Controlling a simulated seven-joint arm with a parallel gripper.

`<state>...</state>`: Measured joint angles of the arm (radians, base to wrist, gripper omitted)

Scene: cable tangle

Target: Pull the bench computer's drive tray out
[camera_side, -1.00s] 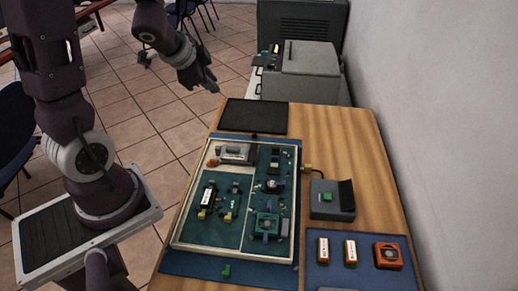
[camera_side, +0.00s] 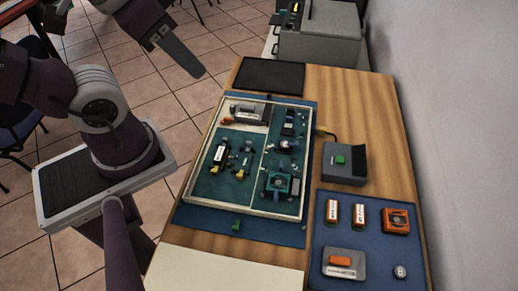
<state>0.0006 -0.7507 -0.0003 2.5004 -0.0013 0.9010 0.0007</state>
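The bench computer (camera_side: 191,188) is a shallow open case with a cream rim, lying flat on the wooden bench with green boards inside. In its upper left compartment sits a silver-grey unit (camera_side: 249,113) with an orange part at its left end. It looks like the drive tray, but it is too small to be sure. My gripper (camera_side: 180,50) is high at the upper left, over the tiled floor, well apart from the case. One flat grey finger shows clearly. The gap between the fingers cannot be made out.
A black flat panel (camera_side: 270,74) lies behind the case. A grey box (camera_side: 345,165) with a green button and cable stands to its right. A blue mat (camera_side: 380,245) holds red-and-white parts, an orange fan part, a grey unit and a small round piece. A wall bounds the right.

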